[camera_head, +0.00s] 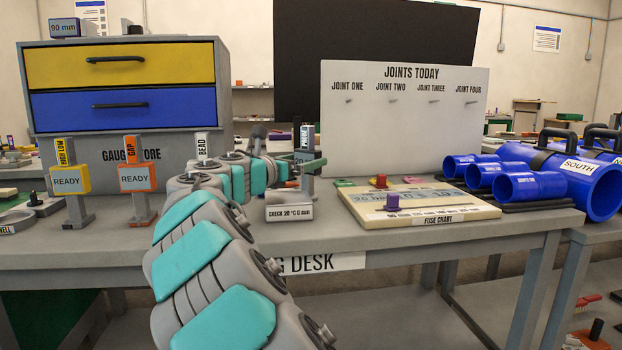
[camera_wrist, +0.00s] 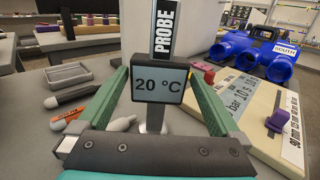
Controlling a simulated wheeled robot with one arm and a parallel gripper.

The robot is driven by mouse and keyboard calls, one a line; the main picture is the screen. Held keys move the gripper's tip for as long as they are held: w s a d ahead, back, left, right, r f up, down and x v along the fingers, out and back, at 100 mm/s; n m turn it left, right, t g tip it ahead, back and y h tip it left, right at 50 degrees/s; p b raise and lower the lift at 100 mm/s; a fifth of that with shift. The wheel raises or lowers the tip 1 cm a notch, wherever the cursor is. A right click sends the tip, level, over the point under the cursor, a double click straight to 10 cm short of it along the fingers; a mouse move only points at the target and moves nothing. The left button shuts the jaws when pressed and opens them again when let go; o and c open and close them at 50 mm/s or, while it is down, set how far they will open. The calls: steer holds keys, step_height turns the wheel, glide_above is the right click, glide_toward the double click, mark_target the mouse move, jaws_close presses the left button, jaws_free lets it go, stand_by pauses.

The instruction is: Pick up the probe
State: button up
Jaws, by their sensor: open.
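The fingers are open, one to each side of the screen, with a visible gap on the left. In the head view the probe (camera_head: 304,158) stands on the desk behind a small sign, CHECK 20 °C 0 mm (camera_head: 290,212), partly hidden by my gripper (camera_head: 300,168).
The fuse chart (camera_head: 452,214) with coloured pegs lies right of the probe. Blue pipes (camera_head: 530,186) are farther right. A JOINTS TODAY board (camera_head: 405,125) stands behind. HIGH-LOW (camera_head: 69,180) and GAP (camera_head: 137,178) gauges stand left. Marker-like items (camera_wrist: 71,94) lie left of my gripper.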

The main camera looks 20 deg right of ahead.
steer(key=x, duration=0.5)
steer(key=shift+w+d+r, duration=0.1)
steer(key=shift+r, duration=0.25)
jaws_close()
stand_by(0.5)
